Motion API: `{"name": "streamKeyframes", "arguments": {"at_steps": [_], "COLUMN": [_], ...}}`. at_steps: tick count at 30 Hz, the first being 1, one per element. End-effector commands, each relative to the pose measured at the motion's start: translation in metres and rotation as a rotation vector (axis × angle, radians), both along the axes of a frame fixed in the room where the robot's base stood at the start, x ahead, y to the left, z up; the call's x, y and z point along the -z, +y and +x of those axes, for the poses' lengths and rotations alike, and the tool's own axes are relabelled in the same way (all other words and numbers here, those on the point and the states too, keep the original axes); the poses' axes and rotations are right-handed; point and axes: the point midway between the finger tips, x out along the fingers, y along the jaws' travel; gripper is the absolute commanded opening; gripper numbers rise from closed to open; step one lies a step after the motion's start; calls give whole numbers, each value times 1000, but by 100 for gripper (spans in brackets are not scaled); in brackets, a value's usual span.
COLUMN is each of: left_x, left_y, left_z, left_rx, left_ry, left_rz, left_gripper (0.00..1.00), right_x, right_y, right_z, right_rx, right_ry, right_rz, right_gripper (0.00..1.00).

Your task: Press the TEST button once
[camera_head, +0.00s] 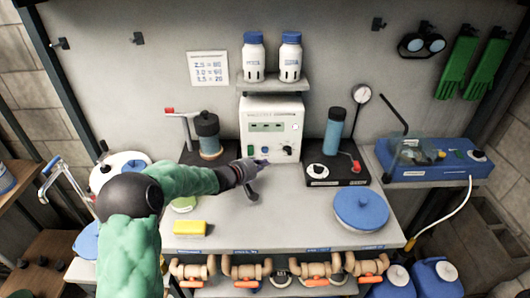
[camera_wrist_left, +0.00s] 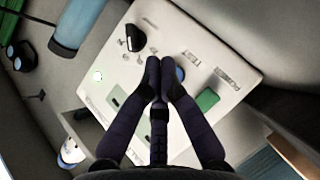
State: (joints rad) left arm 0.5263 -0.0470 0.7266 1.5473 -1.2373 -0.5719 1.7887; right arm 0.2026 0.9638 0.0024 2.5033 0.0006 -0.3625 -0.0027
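A white control box (camera_head: 272,118) stands at the back of the bench, under a small shelf. Its face also fills the middle of the left wrist view (camera_wrist_left: 230,72). The blue button (camera_wrist_left: 180,73) sits beside the word TEST and is partly hidden by my fingers; it shows small in the head view (camera_head: 265,149). A green switch (camera_wrist_left: 208,99) lies by the word POWER, and a black knob (camera_wrist_left: 135,38) is on the other side. My left gripper (camera_wrist_left: 160,72) is shut and empty, its tips beside the blue button; I cannot tell whether they touch. My right gripper is not in view.
A black stand with a dark cylinder (camera_head: 207,133) is left of the box, and one with a blue cylinder (camera_head: 333,131) is right. A blue round lid (camera_head: 361,208) and a yellow block (camera_head: 189,228) lie on the bench. Bare bench lies before the box.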

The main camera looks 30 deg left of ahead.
Motion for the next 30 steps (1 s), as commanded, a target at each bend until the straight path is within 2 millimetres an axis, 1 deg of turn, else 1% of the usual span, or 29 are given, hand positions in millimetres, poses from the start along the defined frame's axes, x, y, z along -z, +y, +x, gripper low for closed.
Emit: {"name": "streamKeyframes", "arguments": {"at_steps": [2,3,6,12,30], "left_x": [1,-1,-3,-1,0], "left_y": [5,7,12,18,18], "left_z": [9,12,19,28,30], "left_rx": [1,1,0,-1,0], "left_ry": [0,3,1,1,1], "left_rz": [1,-1,-1,-1,0], "left_gripper": [0,0,0,0,0], "right_x": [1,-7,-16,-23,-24], "right_y": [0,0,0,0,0], "right_z": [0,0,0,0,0], "right_rx": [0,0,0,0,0], "right_ry": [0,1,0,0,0], "right_rz": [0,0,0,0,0], "right_gripper": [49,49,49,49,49]}}
